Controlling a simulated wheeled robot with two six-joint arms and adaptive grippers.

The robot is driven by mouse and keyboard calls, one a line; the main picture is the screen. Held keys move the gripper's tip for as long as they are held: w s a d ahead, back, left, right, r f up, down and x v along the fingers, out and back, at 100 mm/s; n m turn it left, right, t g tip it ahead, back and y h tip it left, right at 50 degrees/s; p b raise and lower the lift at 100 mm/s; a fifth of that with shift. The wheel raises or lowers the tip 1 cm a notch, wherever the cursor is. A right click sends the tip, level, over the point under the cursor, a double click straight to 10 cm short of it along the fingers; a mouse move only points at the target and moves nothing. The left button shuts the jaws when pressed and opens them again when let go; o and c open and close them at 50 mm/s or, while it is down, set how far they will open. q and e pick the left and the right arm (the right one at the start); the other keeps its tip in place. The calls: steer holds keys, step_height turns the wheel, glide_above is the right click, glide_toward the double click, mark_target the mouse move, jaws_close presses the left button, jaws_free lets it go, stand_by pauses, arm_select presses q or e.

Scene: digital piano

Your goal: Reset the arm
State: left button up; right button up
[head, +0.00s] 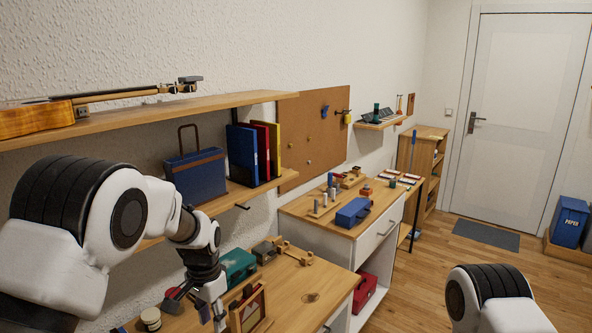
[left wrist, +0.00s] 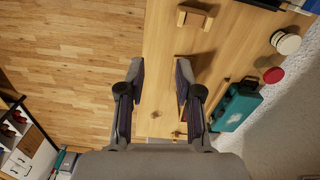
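My left arm comes in from the left in the head view. Its gripper (head: 211,308) points down over the near wooden table, beside a wooden frame (head: 248,309). In the left wrist view the two fingers of the left gripper (left wrist: 161,78) are spread apart with nothing between them; the tabletop and its edge show beyond. A link of my right arm shows at the bottom right of the head view. The right gripper is out of view.
On the near table (head: 312,284) stand a teal case (head: 238,264) and a small round jar (head: 151,319). A shelf (head: 228,201) with a blue bag (head: 197,176) and binders hangs above. A white cabinet (head: 372,241) stands farther back. The wooden floor (head: 430,285) at right is clear.

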arm_select(q)
steer(key=s+a+f+g, duration=0.2)
steer(key=s+f, duration=0.1)
steer(key=f, duration=0.7)
steer(key=s+a+f+n+b, duration=0.15)
steer(key=s+f, duration=0.45)
steer(key=s, duration=0.6)
steer(key=s+a+f+n, duration=0.2)
steer(key=s+f, duration=0.4)
steer(key=s, duration=0.5)
steer(key=s+a+f+n+b, duration=0.1)
steer(key=s+a+f+n, duration=0.1)
steer(key=s+f, duration=0.75)
steer(key=r, duration=0.1)
steer(key=w+r+t, duration=0.1)
steer(key=r+n+t, duration=0.1)
steer(key=shift+w+d+r, duration=0.1)
steer(key=shift+w+d, duration=0.2)
steer(key=shift+w, duration=0.1)
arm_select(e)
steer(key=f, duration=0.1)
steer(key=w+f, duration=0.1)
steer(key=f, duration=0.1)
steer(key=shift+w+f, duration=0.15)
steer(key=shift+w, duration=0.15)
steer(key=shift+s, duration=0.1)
